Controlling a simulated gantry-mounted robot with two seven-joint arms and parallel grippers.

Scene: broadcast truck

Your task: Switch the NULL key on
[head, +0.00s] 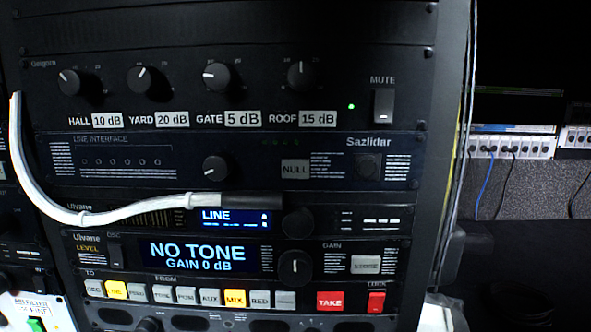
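The NULL key (295,170) is a small dark grey rectangular key with pale lettering. It sits on the dark blue LINE INTERFACE unit (110,178), right of a round black knob (216,169). The key looks dim, with no bright light on it. Nothing covers it. Neither of my grippers is in the head view.
A white cable (130,212) with a black end (250,202) hangs across the rack just below the NULL key. Above are a knob panel (180,45) and a MUTE rocker (383,106) with a green light. Below is a NO TONE display (197,255).

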